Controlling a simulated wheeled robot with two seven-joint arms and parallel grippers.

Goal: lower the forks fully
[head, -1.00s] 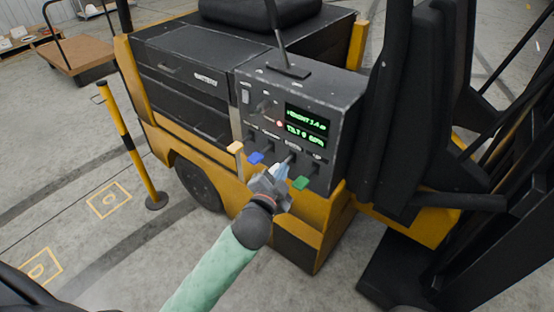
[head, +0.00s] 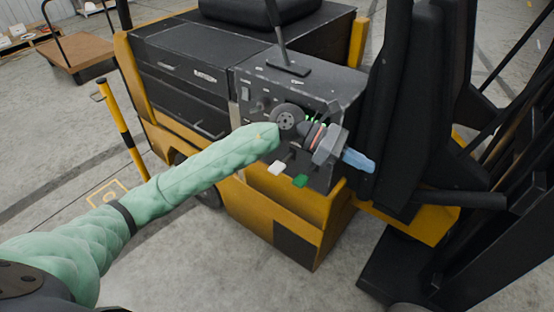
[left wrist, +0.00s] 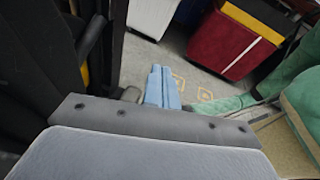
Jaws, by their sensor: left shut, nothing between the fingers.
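The yellow and black forklift (head: 270,205) has a dark control panel (head: 262,92) with a row of levers along its lower front. The white lever (head: 276,168) and green lever (head: 300,180) show below my arm; the yellow and blue ones are hidden behind it. The panel's display is covered by my wrist. My left gripper (head: 366,164) is shut and empty, in front of the panel's right end, its blue fingers pointing right. They also show in the left wrist view (left wrist: 163,84), touching nothing visible. The forks are not visible. My right gripper is not in view.
The black mast (head: 440,180) stands close to the right of my left gripper. A yellow and black post (head: 122,130) stands at left, a flat cart (head: 78,50) behind it. The left wrist view shows a red bin (left wrist: 225,45) and a white box (left wrist: 153,14).

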